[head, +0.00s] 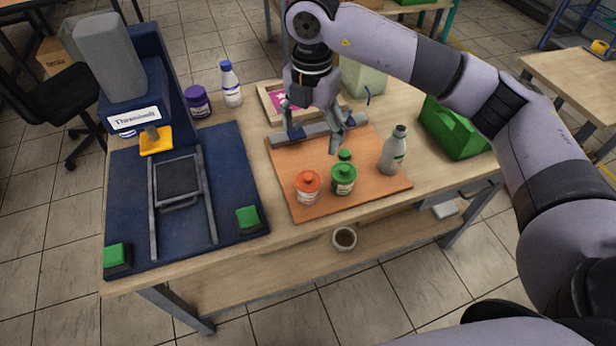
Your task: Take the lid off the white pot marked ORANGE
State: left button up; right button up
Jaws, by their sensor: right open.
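The white pot (308,197) with an orange lid (308,181) stands upright near the front of the orange-brown board. The lid sits on the pot; the label is too small to read. A similar pot with a green lid (344,172) stands just to its right. My right gripper (313,138) is open and empty, behind and above the two pots and apart from the orange lid. It points downward. My left gripper is not in view.
A small green item (345,155) lies behind the green-lidded pot. A grey bottle (393,152) stands at the board's right. The blue press (232,160) fills the left. The board's (285,160) left side is clear.

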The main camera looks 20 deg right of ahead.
jog(key=p, duration=0.1)
send_over(309, 175)
jog(key=f, duration=0.8)
jog(key=shift+s+d+f, duration=0.1)
jog(key=shift+s+f, duration=0.1)
jog(key=shift+s, duration=0.15)
jog(key=f, duration=0.1)
jog(key=f+p, duration=0.2)
jog(key=f, duration=0.1)
jog(key=shift+w, duration=0.35)
jog(key=shift+f, duration=0.65)
jog(key=shift+c, duration=0.5)
jog(key=c, duration=0.7)
jog(key=shift+c, duration=0.2)
